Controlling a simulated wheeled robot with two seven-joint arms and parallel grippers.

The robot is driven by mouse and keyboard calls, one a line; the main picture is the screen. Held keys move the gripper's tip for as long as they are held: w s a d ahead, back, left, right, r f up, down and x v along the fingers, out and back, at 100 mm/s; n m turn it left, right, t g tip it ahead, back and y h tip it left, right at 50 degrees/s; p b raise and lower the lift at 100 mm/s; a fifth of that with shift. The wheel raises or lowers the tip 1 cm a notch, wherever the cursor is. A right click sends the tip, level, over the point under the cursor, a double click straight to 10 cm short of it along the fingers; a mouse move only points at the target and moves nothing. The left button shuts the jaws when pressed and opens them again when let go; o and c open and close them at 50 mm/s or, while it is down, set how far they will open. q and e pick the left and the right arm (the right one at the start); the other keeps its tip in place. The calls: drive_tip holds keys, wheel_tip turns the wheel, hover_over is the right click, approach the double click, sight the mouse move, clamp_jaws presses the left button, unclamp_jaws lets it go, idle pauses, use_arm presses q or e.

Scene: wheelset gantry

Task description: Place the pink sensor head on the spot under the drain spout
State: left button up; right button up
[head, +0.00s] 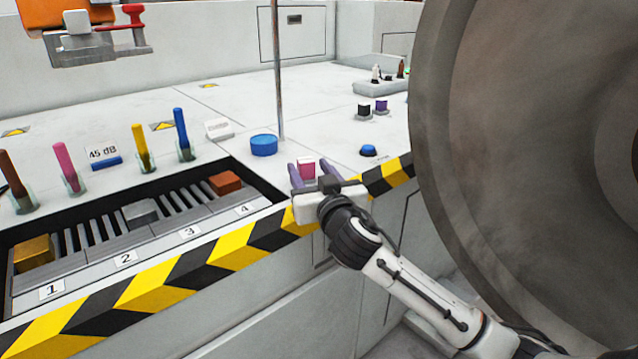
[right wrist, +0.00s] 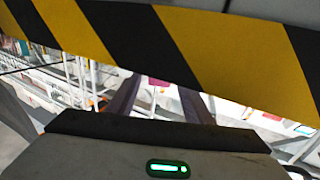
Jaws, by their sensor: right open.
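The pink sensor head is most likely the small pink block (head: 307,168) on the white bench top, near the striped front edge. My right gripper (head: 309,172) is open, its two purple-grey fingers showing on either side of the block in the head view. I cannot tell whether they touch it or how far apart in depth they are. In the right wrist view the fingers (right wrist: 158,98) stand apart, with a small pink patch between them. An orange and grey fitting with a red handle (head: 126,18) hangs at upper left, possibly the drain spout. My left gripper is not visible.
A thin vertical pole (head: 278,70) and a blue round cap (head: 263,145) stand left of the gripper. A numbered slotted tray (head: 150,255) and several coloured sticks in glasses are farther left. A large grey wheel (head: 500,150) blocks the right. Bare bench lies behind the cap.

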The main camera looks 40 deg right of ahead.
drive_tip(key=v, duration=1)
drive_tip(key=shift+s+p, duration=0.4)
drive_tip(key=shift+p, duration=0.05)
drive_tip(key=shift+a, duration=0.1)
idle(0.8)
